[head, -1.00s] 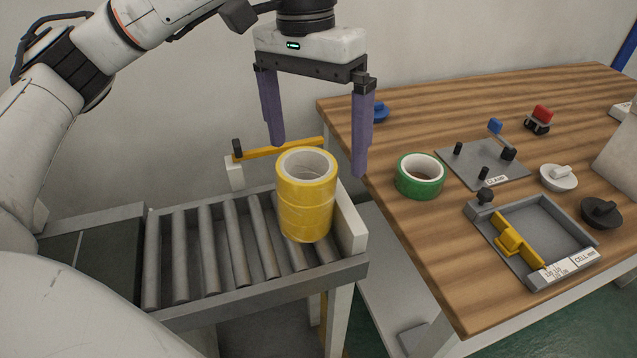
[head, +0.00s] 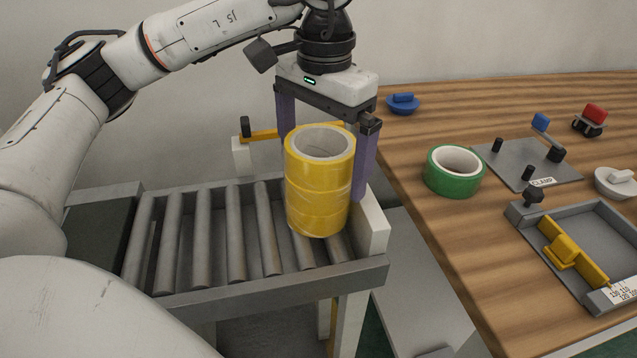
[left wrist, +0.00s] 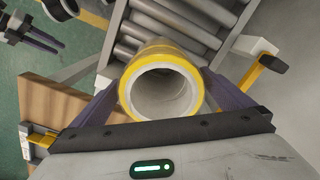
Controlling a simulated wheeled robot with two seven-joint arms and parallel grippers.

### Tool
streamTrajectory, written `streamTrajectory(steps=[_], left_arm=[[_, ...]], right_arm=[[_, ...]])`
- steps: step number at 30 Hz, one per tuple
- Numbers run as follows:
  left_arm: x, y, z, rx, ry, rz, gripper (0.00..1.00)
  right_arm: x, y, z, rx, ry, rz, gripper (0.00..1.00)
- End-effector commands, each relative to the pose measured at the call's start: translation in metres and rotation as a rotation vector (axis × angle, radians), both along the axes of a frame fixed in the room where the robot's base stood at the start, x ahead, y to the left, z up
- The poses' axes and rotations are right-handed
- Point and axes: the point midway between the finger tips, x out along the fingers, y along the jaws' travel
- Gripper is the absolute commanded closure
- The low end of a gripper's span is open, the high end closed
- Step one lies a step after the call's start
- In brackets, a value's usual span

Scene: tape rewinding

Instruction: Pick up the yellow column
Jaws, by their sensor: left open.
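The yellow column (head: 318,190) is a stack of yellow tape rolls with a pale hollow core. It stands upright at the right end of the roller conveyor. My left gripper (head: 322,165) is open, pointing down, with one purple finger on each side of the column's upper part. The near column hides part of the left finger. In the left wrist view the column's round top (left wrist: 163,92) sits between the two fingers (left wrist: 162,95). I cannot tell whether either finger touches it. My right gripper is not clearly in the head view.
The roller conveyor (head: 205,238) has a white end stop (head: 372,228) beside the column and a yellow bar (head: 265,135) behind. On the wooden table (head: 420,215) at right are a green tape roll (head: 455,172), a clamp plate (head: 520,165) and a grey tray (head: 607,240).

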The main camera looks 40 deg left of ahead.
Motion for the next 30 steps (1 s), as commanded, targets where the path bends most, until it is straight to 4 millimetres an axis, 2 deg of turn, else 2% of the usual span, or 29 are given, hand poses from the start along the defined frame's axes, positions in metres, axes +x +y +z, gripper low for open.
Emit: streamTrajectory(steps=[3,7,17,27,30], left_arm=[[-0.004,0.003,-0.021,0.001,0.003,0.0,0.0],[-0.004,0.003,-0.037,0.0,0.001,0.001,0.0],[-0.004,0.003,-0.043,-0.001,0.001,0.001,0.02],[-0.004,0.003,-0.042,-0.001,0.001,0.001,0.59],[-0.003,0.003,-0.041,-0.001,-0.002,0.001,0.59]], right_arm=[[-0.001,0.001,-0.004,0.006,-0.002,-0.002,0.69],[0.002,0.001,-0.002,0.011,-0.011,-0.005,0.69],[0.003,0.002,0.001,0.017,-0.016,-0.009,0.69],[0.002,0.002,-0.001,0.017,-0.011,-0.01,0.69],[0.002,0.002,-0.001,0.016,-0.011,-0.01,0.69]])
